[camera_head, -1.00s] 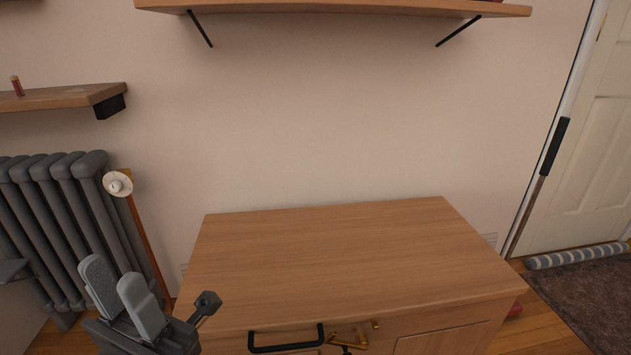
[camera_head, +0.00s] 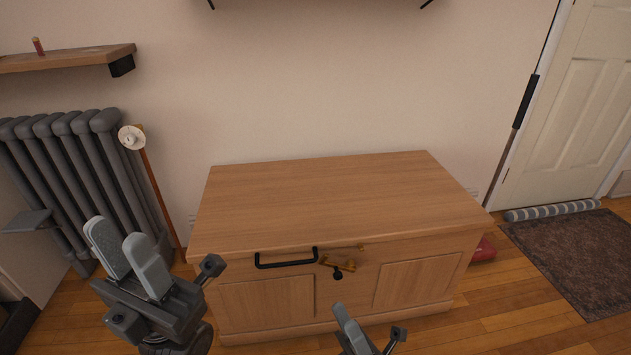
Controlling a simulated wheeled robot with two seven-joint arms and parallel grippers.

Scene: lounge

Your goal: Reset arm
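My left gripper (camera_head: 128,262) is at the lower left, in front of the left end of the wooden chest. Its two grey finger pads stand with a narrow gap between them, and nothing shows in the gap. My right gripper (camera_head: 350,326) is at the bottom edge, in front of the chest. Only one finger pad and a small part of its body show; the rest is out of frame. Both grippers appear apart from the chest.
The wooden chest (camera_head: 325,200) stands against the wall with its lid down. Its front has a black handle (camera_head: 286,262) and a brass latch (camera_head: 338,263). A grey radiator (camera_head: 75,170) is left, below a shelf (camera_head: 70,60). Floor with a dark rug (camera_head: 580,260) is right.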

